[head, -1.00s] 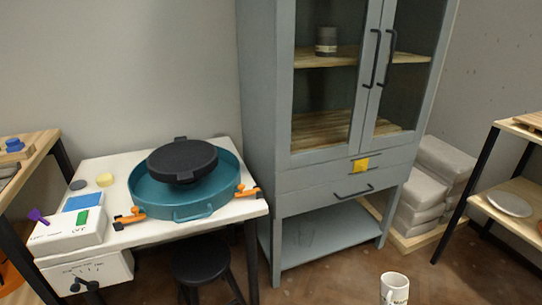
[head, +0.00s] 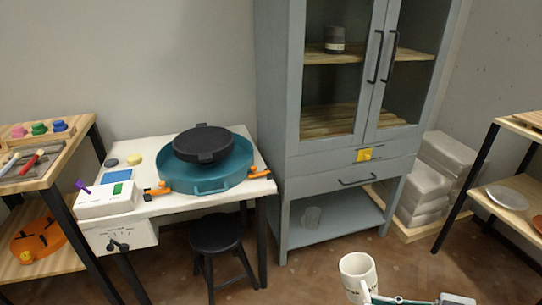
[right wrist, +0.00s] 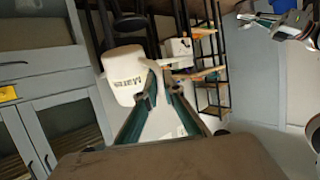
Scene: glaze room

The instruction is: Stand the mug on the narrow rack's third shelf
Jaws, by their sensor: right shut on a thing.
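A white mug (head: 355,275) is at the bottom of the head view, held in the air, its open top facing up. My right gripper, only partly in the head view, is shut on it at the handle side. In the right wrist view the mug (right wrist: 124,78), with dark lettering, is at the tips of my right gripper (right wrist: 158,82).
A grey-blue cabinet (head: 345,172) with glass doors stands in the middle. Left of it is a white table (head: 150,207) with a teal wheel basin (head: 225,178), and a black stool (head: 218,234) below. Wrapped blocks (head: 425,190) sit on a pallet. Another wooden shelf unit (head: 80,150) is far left.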

